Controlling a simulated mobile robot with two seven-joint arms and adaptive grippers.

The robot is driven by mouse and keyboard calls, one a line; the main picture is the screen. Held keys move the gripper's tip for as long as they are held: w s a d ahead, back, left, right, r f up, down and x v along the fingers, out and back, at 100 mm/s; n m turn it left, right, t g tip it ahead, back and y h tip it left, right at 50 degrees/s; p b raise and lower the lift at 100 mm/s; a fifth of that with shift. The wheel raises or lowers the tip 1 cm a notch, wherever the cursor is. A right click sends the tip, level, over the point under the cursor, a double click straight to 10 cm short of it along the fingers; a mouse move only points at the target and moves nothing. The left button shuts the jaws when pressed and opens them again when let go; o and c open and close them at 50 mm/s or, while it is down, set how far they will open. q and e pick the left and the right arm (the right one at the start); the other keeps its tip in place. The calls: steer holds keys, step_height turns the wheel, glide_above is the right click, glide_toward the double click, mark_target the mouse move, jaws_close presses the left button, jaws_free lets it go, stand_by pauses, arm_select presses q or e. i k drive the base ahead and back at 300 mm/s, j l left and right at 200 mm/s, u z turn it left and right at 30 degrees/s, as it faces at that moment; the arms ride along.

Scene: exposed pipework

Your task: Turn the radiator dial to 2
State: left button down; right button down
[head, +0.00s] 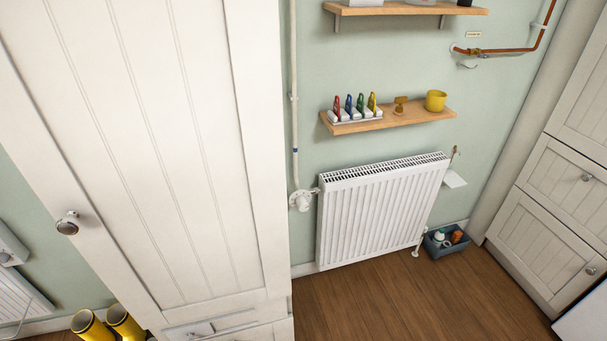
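The white radiator (376,212) hangs on the green wall right of a tall white cabinet, above the wooden floor. A round white dial (301,202) sits at the radiator's left side, where the white vertical pipe (294,110) comes down. Its numbers are too small to read from here, so its setting cannot be told. Neither of my grippers is in view.
The tall white cabinet (170,140) fills the left foreground, its edge close to the dial. A wooden shelf (400,120) with coloured-handled items and a yellow mug (435,100) is above the radiator. A blue bin (446,242) stands at right. The floor (390,300) in front is clear.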

mark_target(301, 201)
steer(key=i+l+u, duration=0.1)
steer(key=l, duration=0.25)
steer(key=i+l+u, duration=0.1)
steer(key=l, duration=0.25)
steer(key=i+l+u, duration=0.1)
steer(key=i+l, duration=0.15)
steer(key=l, duration=0.15)
steer(key=i+l+u, duration=0.1)
steer(key=l, duration=0.3)
steer(key=i+l, duration=0.1)
steer(key=l, duration=0.3)
steer(key=i+l+u, duration=0.15)
steer(key=l, duration=0.2)
